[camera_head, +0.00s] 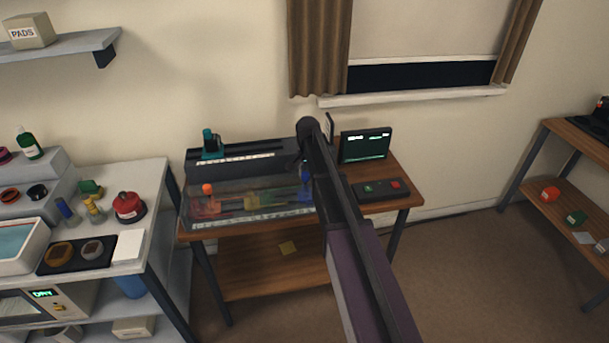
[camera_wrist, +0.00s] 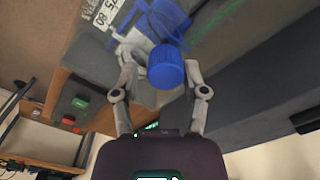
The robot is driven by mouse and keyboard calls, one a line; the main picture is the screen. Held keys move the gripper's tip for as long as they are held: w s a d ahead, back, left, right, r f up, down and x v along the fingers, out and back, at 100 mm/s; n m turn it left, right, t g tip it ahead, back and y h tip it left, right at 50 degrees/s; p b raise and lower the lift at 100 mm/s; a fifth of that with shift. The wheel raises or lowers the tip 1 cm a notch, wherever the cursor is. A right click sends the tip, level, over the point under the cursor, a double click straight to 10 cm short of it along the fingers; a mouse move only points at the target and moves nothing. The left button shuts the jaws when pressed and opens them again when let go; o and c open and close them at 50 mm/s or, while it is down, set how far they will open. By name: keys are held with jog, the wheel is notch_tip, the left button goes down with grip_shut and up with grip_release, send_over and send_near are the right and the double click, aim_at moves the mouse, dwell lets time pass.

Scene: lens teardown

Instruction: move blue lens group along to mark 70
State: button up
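The blue lens group (camera_wrist: 166,22) has a ribbed round blue knob (camera_wrist: 166,67), which stands between my gripper's fingers in the wrist view. My gripper (camera_wrist: 161,64) is open around the knob, with a visible gap on the left side; contact on the right is hard to tell. In the head view the blue lens group (camera_head: 306,186) is at the right end of the clear-covered bench (camera_head: 250,184), partly hidden by my arm. A white scale strip (camera_wrist: 103,14) beside it shows numbers that seem to read 75 and 80. Mark 70 cannot be made out.
An orange-knobbed red group (camera_head: 206,200) and yellow and green groups stand left along the bench. A dark rail with a teal device (camera_head: 211,146) runs behind. A monitor (camera_head: 365,146) and a button box (camera_head: 382,189) with green and red buttons stand to the right.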

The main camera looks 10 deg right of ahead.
jog(key=shift+o, duration=0.5)
jog(key=shift+d, duration=0.1)
jog(key=shift+s+a, duration=0.1)
jog(key=shift+a, duration=0.15)
jog(key=shift+r, duration=0.1)
jog(key=shift+r, duration=0.1)
